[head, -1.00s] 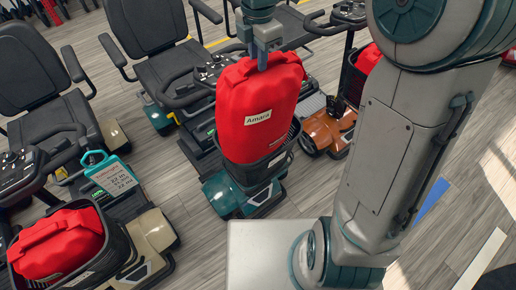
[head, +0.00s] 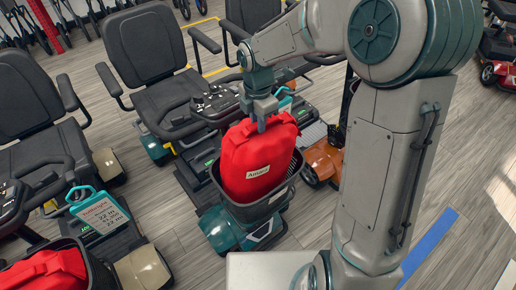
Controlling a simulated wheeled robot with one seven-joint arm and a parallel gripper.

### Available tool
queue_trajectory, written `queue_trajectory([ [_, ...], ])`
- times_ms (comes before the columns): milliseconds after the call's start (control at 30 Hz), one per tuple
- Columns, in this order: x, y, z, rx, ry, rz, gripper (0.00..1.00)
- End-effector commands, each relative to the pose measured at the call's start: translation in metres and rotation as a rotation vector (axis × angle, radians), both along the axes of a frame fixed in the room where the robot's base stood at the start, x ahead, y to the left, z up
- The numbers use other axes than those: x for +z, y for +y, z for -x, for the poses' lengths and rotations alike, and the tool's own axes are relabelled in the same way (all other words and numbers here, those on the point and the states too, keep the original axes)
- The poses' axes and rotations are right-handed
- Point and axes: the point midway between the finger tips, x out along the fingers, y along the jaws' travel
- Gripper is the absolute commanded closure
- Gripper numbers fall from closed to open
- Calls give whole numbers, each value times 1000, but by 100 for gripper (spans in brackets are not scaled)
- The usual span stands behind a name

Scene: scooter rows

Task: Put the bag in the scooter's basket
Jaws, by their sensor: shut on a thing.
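A red bag (head: 255,165) with a white label reading "Amara" hangs upright from my gripper (head: 262,124), which is shut on its top. The lower part of the bag is inside the black basket (head: 262,209) of the teal scooter (head: 222,232) in the middle. The basket's front wall hides the bag's bottom, so I cannot tell whether it touches the basket floor.
Another scooter at the lower left has a red bag (head: 48,275) in its basket and a teal tag (head: 100,212) by its handlebar. An orange scooter (head: 322,160) stands close on the right. Open floor (head: 450,180) lies beyond my arm on the right.

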Motion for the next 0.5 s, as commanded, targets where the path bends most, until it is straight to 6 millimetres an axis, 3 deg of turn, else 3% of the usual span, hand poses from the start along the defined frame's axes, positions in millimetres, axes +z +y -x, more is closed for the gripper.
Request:
queue_trajectory([
  [133,-33,1,1,2,4,0,100],
  [500,-74,1,1,1,3,-1,100],
])
